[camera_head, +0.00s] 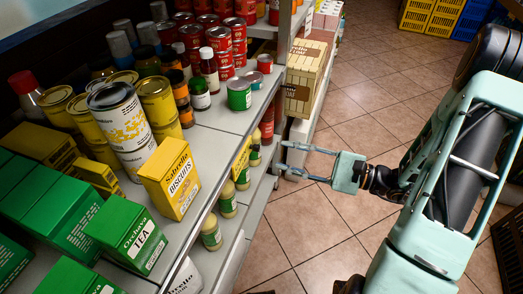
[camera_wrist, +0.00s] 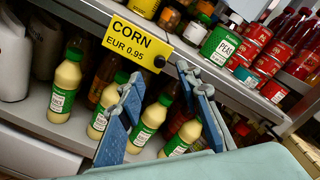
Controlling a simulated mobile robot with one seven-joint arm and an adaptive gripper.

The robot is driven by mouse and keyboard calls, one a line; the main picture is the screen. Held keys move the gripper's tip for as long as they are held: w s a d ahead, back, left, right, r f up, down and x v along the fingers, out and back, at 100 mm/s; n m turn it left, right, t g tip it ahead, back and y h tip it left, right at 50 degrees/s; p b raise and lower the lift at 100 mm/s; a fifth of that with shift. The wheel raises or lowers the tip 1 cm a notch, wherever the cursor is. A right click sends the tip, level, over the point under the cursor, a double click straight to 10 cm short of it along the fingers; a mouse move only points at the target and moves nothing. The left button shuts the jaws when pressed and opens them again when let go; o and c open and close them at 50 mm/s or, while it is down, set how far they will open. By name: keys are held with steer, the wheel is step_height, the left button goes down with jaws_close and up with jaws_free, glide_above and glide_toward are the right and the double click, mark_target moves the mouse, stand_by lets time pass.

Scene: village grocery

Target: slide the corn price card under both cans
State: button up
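The yellow corn price card (camera_wrist: 137,42), reading "CORN EUR 0.95", is on the shelf's front edge in the wrist view. In the head view it (camera_head: 240,158) shows at a steep angle on that edge. My gripper (camera_head: 282,156) is open and empty in front of the shelf, with its fingers apart. In the wrist view my gripper (camera_wrist: 152,74) has its fingertips just below the card; contact cannot be told. A green peas can (camera_head: 239,95) stands on the shelf right of the card. White-and-yellow cans (camera_head: 124,118) stand stacked farther left. I cannot tell which cans "both" means.
A yellow biscuits box (camera_head: 171,178) and a green tea box (camera_head: 126,234) stand near the shelf front. Green-labelled bottles (camera_wrist: 65,84) stand on the lower shelf. Red cans (camera_head: 220,42) are stacked farther back. The tiled aisle (camera_head: 300,225) is open.

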mark_target(259, 149)
steer(key=b+x, duration=0.1)
steer(key=x, duration=0.6)
steer(key=shift+a, duration=0.2)
steer(key=shift+c, duration=0.7)
jaws_close()
